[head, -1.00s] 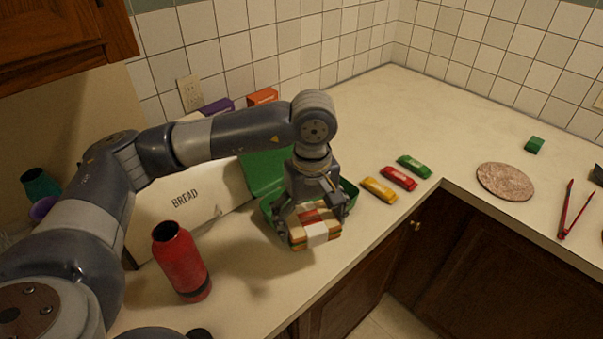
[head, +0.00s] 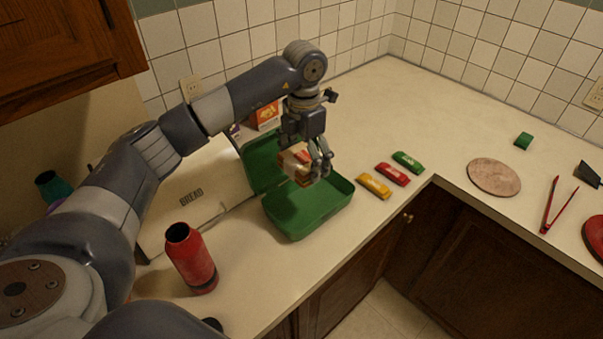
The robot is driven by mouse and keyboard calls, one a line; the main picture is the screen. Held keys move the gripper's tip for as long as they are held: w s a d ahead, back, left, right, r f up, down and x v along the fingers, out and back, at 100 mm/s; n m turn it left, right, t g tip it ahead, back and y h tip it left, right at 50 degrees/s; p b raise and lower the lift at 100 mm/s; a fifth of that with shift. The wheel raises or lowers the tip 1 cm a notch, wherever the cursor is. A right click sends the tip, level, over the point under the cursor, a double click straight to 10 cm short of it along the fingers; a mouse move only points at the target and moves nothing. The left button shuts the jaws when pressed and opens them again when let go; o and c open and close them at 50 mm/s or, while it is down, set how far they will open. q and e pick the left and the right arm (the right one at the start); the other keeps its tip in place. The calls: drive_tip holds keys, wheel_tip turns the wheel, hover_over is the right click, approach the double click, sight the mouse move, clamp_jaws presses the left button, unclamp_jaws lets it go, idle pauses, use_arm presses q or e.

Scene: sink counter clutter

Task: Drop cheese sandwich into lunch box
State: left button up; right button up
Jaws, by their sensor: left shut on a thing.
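The cheese sandwich (head: 293,165), in a pale wrap band, is held by my left gripper (head: 318,168). The gripper is shut on it, and its fingers hide part of the sandwich. The green lunch box (head: 310,221) stands open on the counter, its lid (head: 259,160) raised at the back left. The sandwich is above the box, near the lid side; the exact height over the box floor is hard to tell. The visible part of the box floor is bare. My right gripper is not in view.
A red bottle (head: 192,262) stands at front left, before the bread box (head: 185,190). Yellow (head: 373,186), red (head: 393,174) and green (head: 408,161) packets lie right of the lunch box. A round board (head: 494,177) and red tongs (head: 551,205) lie farther right.

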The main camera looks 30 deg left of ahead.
use_arm(q)
drive_tip(key=shift+f, duration=0.3)
wheel_tip(320, 180, down, 5)
drive_tip(key=b, duration=0.3)
drive_tip(key=shift+w+f+b, duration=0.1)
drive_tip(key=shift+f+b, duration=0.1)
drive_tip(key=shift+b, duration=0.1)
drive_tip(key=o, duration=1)
drive_tip(key=shift+c, duration=0.2)
wheel_tip(320, 180, up, 12)
drive_tip(key=shift+r, duration=0.1)
